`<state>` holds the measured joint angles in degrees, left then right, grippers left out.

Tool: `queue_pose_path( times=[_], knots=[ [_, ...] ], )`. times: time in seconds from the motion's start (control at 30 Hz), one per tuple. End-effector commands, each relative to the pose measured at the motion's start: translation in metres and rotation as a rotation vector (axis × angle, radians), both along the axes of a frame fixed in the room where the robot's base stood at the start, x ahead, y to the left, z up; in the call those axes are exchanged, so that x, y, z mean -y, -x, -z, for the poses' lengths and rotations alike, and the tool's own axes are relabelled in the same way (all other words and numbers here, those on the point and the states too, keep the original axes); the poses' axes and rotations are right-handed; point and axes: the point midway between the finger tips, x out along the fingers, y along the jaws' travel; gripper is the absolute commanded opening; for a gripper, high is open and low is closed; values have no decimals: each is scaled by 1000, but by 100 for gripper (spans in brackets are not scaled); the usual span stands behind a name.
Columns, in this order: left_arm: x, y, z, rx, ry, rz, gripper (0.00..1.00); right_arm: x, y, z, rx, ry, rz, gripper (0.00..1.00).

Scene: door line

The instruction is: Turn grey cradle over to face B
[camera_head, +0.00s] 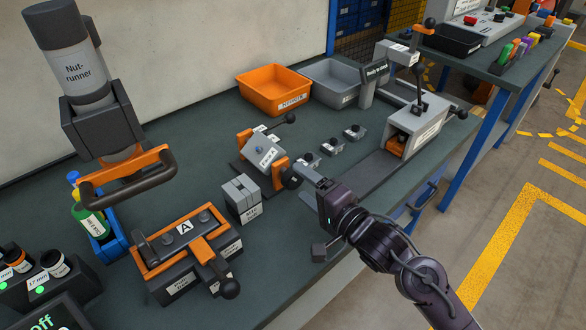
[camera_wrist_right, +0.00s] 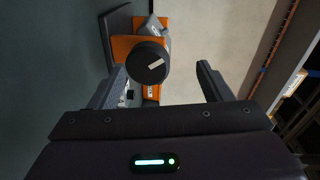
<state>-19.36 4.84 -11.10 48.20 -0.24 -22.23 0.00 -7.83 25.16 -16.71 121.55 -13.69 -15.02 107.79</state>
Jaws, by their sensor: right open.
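The grey cradle (camera_head: 262,158) sits between two orange supports on the bench, its face tilted and marked A. A black round knob (camera_head: 291,180) is on its near right end, and a thin lever with a black ball (camera_head: 290,118) stands at its back. My right gripper (camera_head: 308,208) is open and empty, just right of the knob. In the right wrist view, the knob (camera_wrist_right: 150,62) shows ahead, between the fingers' lines but beyond or near the tips; I see no contact. The cradle's orange support (camera_wrist_right: 124,48) shows behind it. My left gripper is not in view.
A grey block (camera_head: 243,198) and an orange-framed fixture marked A (camera_head: 186,240) stand front left. Several small grey parts (camera_head: 331,145) lie right of the cradle. Orange (camera_head: 262,92) and grey (camera_head: 335,82) bins stand behind. A nutrunner (camera_head: 85,75) hangs at left.

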Motion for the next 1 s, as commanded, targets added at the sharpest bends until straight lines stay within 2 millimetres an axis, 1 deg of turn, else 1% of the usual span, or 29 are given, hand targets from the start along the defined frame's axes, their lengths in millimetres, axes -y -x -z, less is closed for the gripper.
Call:
queue_pose_path(
  times=[0.03, 0.1, 0.2, 0.3, 0.4, 0.47, 0.57, 0.8, 0.9, 1.0],
  knots=[
    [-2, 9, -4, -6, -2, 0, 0, 3, 2, 0, -72, -120, 5, 72],
    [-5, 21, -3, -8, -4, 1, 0, 7, 4, 4, -169, -291, 6, 72],
    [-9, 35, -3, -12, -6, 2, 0, 14, 9, 9, -297, -509, 7, 72],
    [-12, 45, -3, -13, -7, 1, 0, 18, 13, 14, -392, -668, 5, 72],
    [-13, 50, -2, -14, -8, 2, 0, 20, 16, 17, -446, -759, 1, 72],
    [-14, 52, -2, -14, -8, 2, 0, 20, 15, 18, -461, -783, 1, 72],
    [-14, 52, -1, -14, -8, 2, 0, 16, 8, 18, -465, -793, 0, 72],
    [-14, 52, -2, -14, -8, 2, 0, -7, -23, 17, -463, -790, 0, 72],
    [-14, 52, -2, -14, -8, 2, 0, -15, -35, 17, -462, -791, 1, 72],
    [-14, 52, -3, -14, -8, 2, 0, -21, -42, 18, -463, -789, 1, 72]
  ],
)
